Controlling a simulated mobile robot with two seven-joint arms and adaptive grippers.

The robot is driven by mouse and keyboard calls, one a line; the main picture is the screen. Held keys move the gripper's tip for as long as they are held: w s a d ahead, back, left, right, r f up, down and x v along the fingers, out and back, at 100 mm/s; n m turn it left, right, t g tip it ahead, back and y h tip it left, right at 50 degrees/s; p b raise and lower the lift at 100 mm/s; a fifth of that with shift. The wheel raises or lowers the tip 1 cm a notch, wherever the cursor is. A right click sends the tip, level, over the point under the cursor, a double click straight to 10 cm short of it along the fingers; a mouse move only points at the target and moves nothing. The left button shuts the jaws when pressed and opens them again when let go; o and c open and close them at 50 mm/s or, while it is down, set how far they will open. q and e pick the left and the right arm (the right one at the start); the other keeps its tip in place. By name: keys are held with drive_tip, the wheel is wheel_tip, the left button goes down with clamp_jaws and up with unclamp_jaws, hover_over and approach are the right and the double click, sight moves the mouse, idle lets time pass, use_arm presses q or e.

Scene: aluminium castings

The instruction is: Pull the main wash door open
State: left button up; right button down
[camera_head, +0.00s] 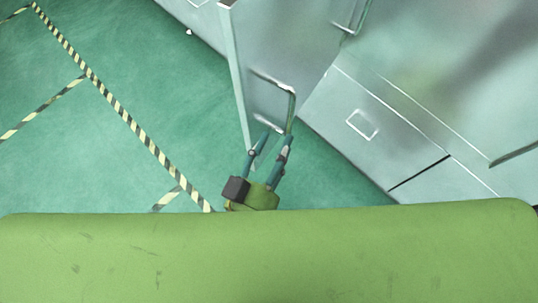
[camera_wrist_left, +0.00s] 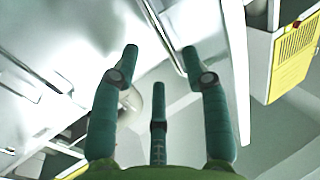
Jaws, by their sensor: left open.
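The main wash door (camera_head: 268,45) is a pale metal panel standing swung out from the machine front, its edge facing left. Its D-shaped bar handle (camera_head: 291,105) is on the door face near the lower end. My left gripper (camera_head: 276,137) is open at the handle's lower end, fingers pointing up in the picture. In the left wrist view the handle bar (camera_wrist_left: 163,36) runs between the two upper fingertips of the left gripper (camera_wrist_left: 160,56). I cannot tell if any finger touches it. The third finger is below. My right gripper is not in view.
The machine front (camera_head: 420,110) with a small square panel (camera_head: 362,124) fills the right. Green floor (camera_head: 150,80) with striped tape (camera_head: 125,125) is free on the left. A yellow panelled unit (camera_wrist_left: 292,55) shows at the wrist view's upper right.

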use_arm(q)
drive_tip(key=shift+v, duration=1.7)
drive_tip(key=s+a+f+g+y+b, duration=0.1)
drive_tip(key=s+a+f+g+b, duration=0.15)
drive_tip(key=f, duration=1.45)
drive_tip(key=s+a+f+g+y+b, duration=0.15)
drive_tip(key=f+g, duration=0.25)
drive_tip(key=f, duration=1.3)
drive_tip(key=s+a+f+n+g+y+b, duration=0.1)
drive_tip(key=s+a+f+g, duration=0.3)
drive_tip(key=a+f, duration=0.5)
drive_tip(key=s+a+f+n+g+y+b, duration=0.1)
drive_tip(key=s+a+f+g+y, duration=0.3)
drive_tip(key=f, duration=1.2)
drive_tip(key=s+a+b, duration=0.1)
drive_tip(key=s+a, duration=0.3)
drive_tip(key=a, duration=0.1)
drive_tip(key=shift+s+a+f+n+g, duration=0.2)
drive_tip(key=shift+s+a+n+g, duration=0.1)
drive_tip(key=shift+s+a+g, duration=0.1)
drive_tip(key=shift+w, duration=0.15)
